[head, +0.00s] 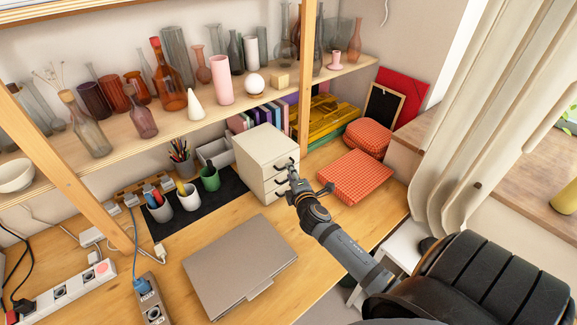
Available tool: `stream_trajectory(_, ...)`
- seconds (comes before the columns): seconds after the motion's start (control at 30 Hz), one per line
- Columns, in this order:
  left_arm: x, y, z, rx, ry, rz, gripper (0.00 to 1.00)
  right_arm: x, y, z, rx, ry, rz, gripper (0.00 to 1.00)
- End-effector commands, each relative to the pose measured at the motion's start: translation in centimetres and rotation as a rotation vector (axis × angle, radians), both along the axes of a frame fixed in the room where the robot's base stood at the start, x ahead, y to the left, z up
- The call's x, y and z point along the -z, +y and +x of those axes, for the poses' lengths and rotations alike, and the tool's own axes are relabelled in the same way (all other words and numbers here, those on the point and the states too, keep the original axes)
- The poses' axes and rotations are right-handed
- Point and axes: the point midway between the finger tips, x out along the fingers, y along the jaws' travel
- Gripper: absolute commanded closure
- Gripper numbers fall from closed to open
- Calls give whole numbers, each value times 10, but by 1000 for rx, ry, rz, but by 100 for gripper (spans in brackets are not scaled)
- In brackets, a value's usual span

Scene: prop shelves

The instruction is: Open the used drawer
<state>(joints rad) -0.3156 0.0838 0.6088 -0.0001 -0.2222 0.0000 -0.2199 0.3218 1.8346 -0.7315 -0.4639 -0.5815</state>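A small cream-white drawer unit (262,148) stands on the wooden desk below the shelf. Its stacked drawers face right and front, with dark handles, and all look closed. My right gripper (308,182) is at the drawer front, close to the handles. Its fingers look spread apart, one near the handles and the other out to the right. It partly covers the front, so I cannot tell whether it touches a handle. No label marking a used drawer can be made out. My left gripper is not in view.
A grey laptop-like folder (240,265) lies in front of the unit. Red checkered boxes (355,176) sit to its right, and a green mug (210,179) to its left. A wooden post (307,80) rises behind it. The shelf (200,122) above holds several vases.

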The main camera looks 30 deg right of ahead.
Motion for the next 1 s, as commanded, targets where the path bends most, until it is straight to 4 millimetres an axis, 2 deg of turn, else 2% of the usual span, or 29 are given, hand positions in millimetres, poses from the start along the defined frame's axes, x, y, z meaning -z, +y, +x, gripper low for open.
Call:
stream_trajectory(0.1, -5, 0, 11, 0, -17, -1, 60, 3, -7, 19, 1, 0, 1, 69)
stream_trajectory(0.27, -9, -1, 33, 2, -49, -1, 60, 7, -11, 32, 0, 0, 2, 69)
stream_trajectory(0.37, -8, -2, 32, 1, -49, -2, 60, 8, -11, 34, 0, 0, 2, 69)
stream_trajectory(0.53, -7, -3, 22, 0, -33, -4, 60, 8, -11, 34, 0, 0, 2, 69)
stream_trajectory(0.77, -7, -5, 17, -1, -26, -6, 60, 8, -11, 33, 0, 0, 2, 98)
stream_trajectory(1.0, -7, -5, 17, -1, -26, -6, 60, 8, -11, 33, 1, 1, 2, 100)
